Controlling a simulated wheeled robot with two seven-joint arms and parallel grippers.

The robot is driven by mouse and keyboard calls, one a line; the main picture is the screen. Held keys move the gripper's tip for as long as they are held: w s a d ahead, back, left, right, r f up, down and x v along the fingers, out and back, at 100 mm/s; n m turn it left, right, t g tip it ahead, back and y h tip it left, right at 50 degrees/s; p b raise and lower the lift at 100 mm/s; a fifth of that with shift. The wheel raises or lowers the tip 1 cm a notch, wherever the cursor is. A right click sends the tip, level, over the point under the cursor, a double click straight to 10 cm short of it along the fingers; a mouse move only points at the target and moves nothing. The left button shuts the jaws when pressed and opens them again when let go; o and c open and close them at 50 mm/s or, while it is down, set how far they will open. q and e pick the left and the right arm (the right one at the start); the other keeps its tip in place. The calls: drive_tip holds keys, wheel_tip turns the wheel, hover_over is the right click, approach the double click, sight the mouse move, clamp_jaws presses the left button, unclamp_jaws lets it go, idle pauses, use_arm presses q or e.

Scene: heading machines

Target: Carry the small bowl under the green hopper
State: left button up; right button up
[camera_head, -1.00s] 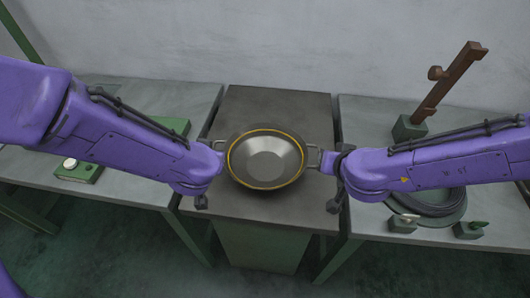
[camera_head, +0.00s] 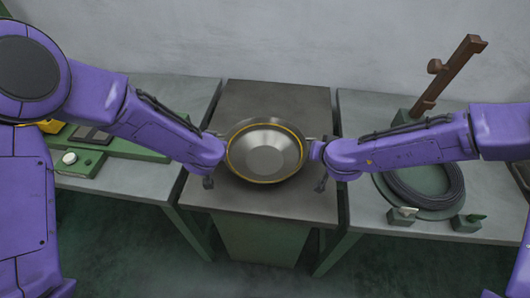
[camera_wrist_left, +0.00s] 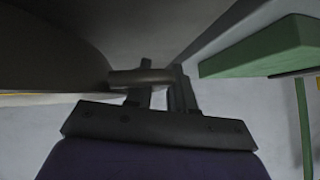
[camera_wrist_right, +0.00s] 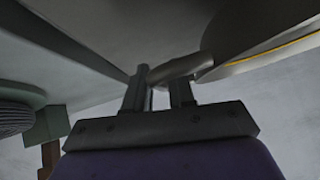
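The small bowl (camera_head: 265,153) is a shallow dark metal pan with a yellow ring inside its rim and a loop handle on each side. It sits upright over the middle table. My left gripper (camera_head: 217,152) is at its left handle; in the left wrist view the fingers (camera_wrist_left: 160,92) are close together with the handle (camera_wrist_left: 140,77) at their tips. My right gripper (camera_head: 316,150) is at the right handle; the right wrist view shows the fingers (camera_wrist_right: 159,88) closed in around that handle (camera_wrist_right: 183,67). No green hopper can be made out.
The middle table (camera_head: 275,97) is otherwise bare, with gaps to both side benches. The left bench (camera_head: 175,92) carries a green fixture (camera_head: 84,162). The right bench (camera_head: 375,110) holds a brown upright post (camera_head: 450,75), a coiled dark ring (camera_head: 455,195) and small blocks.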

use_arm(q)
clamp_jaws()
use_arm(e)
clamp_jaws()
use_arm(q)
drive_tip(key=shift+r, duration=0.2)
use_arm(e)
drive_tip(key=shift+r, duration=0.15)
